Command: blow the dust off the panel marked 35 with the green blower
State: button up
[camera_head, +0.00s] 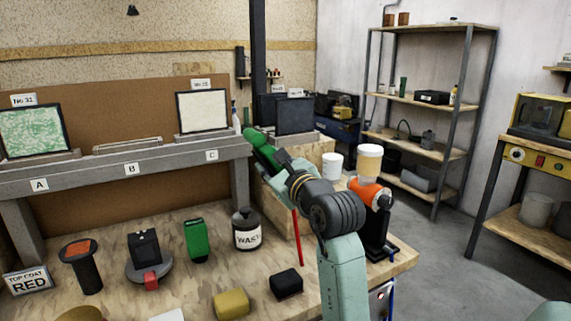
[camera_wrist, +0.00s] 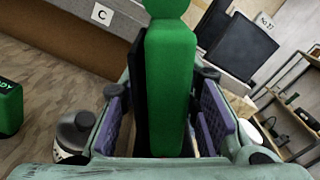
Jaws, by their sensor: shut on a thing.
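My gripper (camera_head: 280,163) is shut on the green blower (camera_head: 261,147), held above the bench near the right end of the grey shelf. In the wrist view the blower (camera_wrist: 168,95) stands between the two finger pads, its far end running out at the top. Three framed panels show: a green-and-white mottled one (camera_head: 32,131) above A, a whitish one (camera_head: 203,111) above C, and a dark one (camera_head: 294,116) further right. The dark panel also shows in the wrist view (camera_wrist: 240,46). Their number tags are too small to read surely.
On the bench stand a WASTE pot (camera_head: 246,236), a green block (camera_head: 195,240), a black device (camera_head: 144,245), a black block (camera_head: 286,284) and a yellow block (camera_head: 231,303). White cups (camera_head: 332,166) and an orange tool (camera_head: 368,192) stand right. Slot B (camera_head: 128,146) holds no panel.

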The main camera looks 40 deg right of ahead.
jog(key=w+a, duration=0.4)
jog(key=a, duration=1.2)
jog(key=shift+a, duration=0.3)
jog(key=shift+o, duration=0.6)
grip_shut()
jog(key=shift+s+d+b, duration=0.2)
jog(key=shift+s+d, duration=0.6)
jog(key=shift+d, duration=2.45)
jog(key=shift+s+d+b, duration=0.15)
jog(key=shift+s+d, duration=0.6)
jog(key=shift+d, duration=2.5)
jog(key=shift+s+d+b, duration=0.2)
jog(key=shift+s+d, duration=0.6)
jog(key=shift+d, duration=2.45)
jog(key=shift+r+p, duration=1.3)
jog(key=shift+r, duration=0.6)
jog(key=w+a+b, duration=0.1)
jog(key=w+a, duration=0.1)
jog(key=a, duration=0.7)
jog(key=w+a+b, duration=0.1)
jog(key=w+a, duration=0.1)
jog(key=a, duration=0.8)
jog(key=shift+w+a, duration=0.25)
jog(key=shift+w, duration=0.1)
